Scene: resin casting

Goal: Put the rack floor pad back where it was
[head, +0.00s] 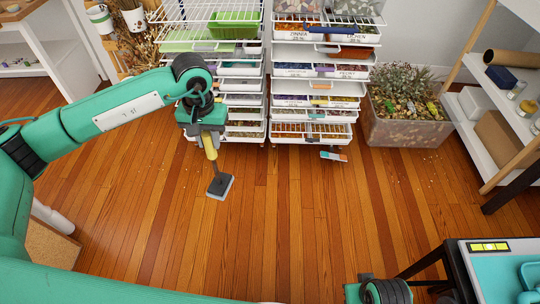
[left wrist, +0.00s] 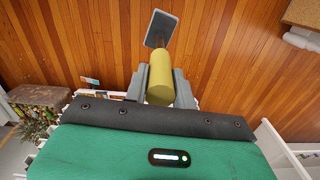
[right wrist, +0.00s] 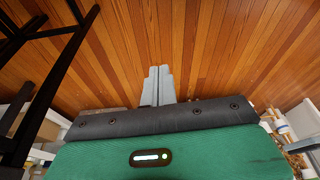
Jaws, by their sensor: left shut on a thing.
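The rack floor pad (head: 219,188) is a small dark grey slab with a pale edge, on a dark stem with a yellow handle (head: 210,148). My left gripper (head: 208,136) is shut on the yellow handle, with the pad hanging below, in front of the left drawer rack. I cannot tell whether the pad touches the wooden floor. The left wrist view shows the yellow handle (left wrist: 161,86) between the fingers and the pad (left wrist: 160,28) beyond it. My right gripper (right wrist: 157,86) is shut and empty over bare floor in the right wrist view.
Two white drawer racks stand at the back, the left (head: 240,88) and the right (head: 315,100). A planter (head: 405,125) and shelves (head: 495,120) stand right. The middle floor is clear.

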